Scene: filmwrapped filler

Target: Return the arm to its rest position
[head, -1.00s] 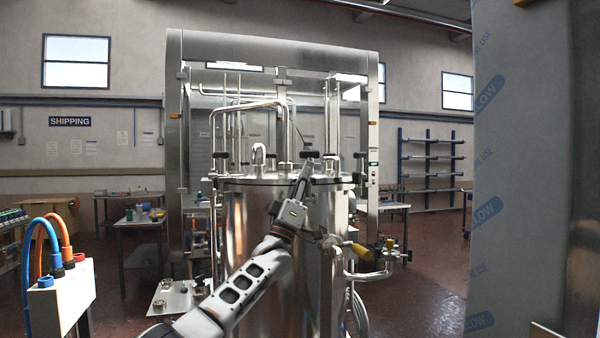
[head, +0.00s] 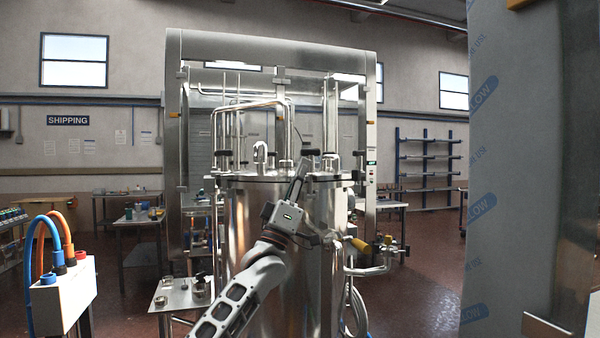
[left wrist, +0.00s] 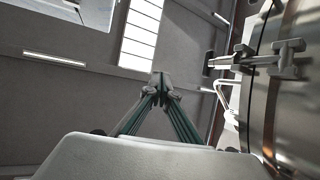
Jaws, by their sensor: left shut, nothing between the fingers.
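My left arm comes in from the bottom of the head view and reaches up in front of a steel tank (head: 265,240). My left gripper (head: 302,165) points upward near the tank's lid rim. In the left wrist view its two fingers (left wrist: 161,80) meet at the tips, shut with nothing between them. The tank's curved side and a clamp (left wrist: 268,62) are at the right of that view, apart from the fingers. My right gripper is not in either view.
A steel frame (head: 270,48) surrounds the tank. Valves with yellow handles (head: 360,246) stick out at its right. A white box with hoses (head: 62,295) stands at left. A film-wrapped panel (head: 510,180) fills the right side. Brown floor (head: 425,295) is open between.

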